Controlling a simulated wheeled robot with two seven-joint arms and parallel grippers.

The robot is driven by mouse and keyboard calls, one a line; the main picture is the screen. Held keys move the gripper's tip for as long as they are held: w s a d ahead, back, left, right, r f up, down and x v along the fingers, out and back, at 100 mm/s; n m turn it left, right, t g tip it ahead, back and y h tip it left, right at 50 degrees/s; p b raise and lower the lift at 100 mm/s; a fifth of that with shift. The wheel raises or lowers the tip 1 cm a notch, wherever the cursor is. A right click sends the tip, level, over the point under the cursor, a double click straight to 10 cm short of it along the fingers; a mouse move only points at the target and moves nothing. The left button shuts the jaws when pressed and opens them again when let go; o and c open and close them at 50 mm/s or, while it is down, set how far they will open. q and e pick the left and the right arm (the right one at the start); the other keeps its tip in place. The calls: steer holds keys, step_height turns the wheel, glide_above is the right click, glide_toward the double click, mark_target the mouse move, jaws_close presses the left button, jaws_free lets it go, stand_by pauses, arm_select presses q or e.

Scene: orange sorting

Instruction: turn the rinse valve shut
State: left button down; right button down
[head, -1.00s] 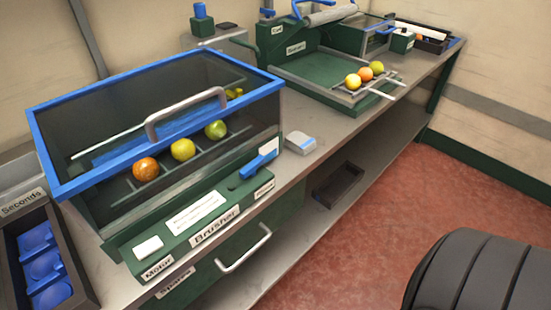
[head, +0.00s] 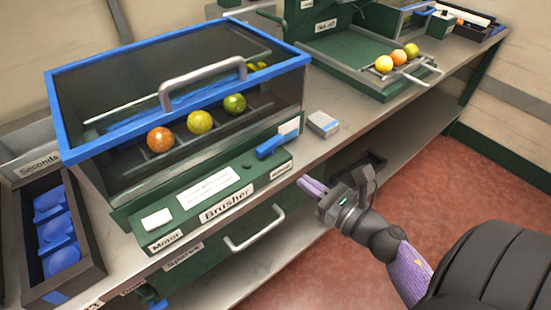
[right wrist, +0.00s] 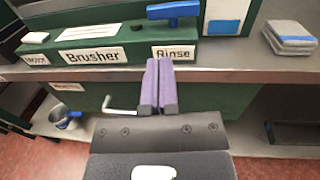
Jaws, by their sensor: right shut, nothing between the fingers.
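The rinse valve is a blue lever handle (head: 277,145) at the right end of the green Brusher panel (head: 215,195). In the right wrist view the blue handle (right wrist: 173,10) stands above the Rinse label (right wrist: 173,52), its bar lying roughly along the panel. My right gripper (head: 309,186) is shut and empty, in front of the bench edge to the lower right of the valve and apart from it. In the right wrist view its purple fingers (right wrist: 159,85) lie together, pointing toward the Rinse label. My left gripper is not in view.
The blue-framed clear brusher box (head: 180,90) holds an orange and two yellow-green fruits. A grey block with a blue patch (head: 323,124) lies right of the panel. A drawer handle (head: 255,230) sticks out below. The Seconds tray (head: 50,240) is at left.

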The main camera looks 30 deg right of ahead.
mark_target(266, 154)
steer(key=w, duration=0.3)
steer(key=w+a, duration=0.1)
steer(key=w, duration=0.4)
steer(key=shift+w+a, duration=0.4)
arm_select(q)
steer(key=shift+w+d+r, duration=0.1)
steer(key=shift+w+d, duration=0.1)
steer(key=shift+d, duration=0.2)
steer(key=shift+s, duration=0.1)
arm_select(e)
steer(key=shift+w, duration=0.1)
steer(key=shift+w+a, duration=0.1)
steer(key=shift+w, duration=0.1)
steer(key=shift+s, duration=0.1)
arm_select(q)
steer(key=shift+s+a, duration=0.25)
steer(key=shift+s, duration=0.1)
arm_select(e)
steer(key=shift+r, duration=0.15)
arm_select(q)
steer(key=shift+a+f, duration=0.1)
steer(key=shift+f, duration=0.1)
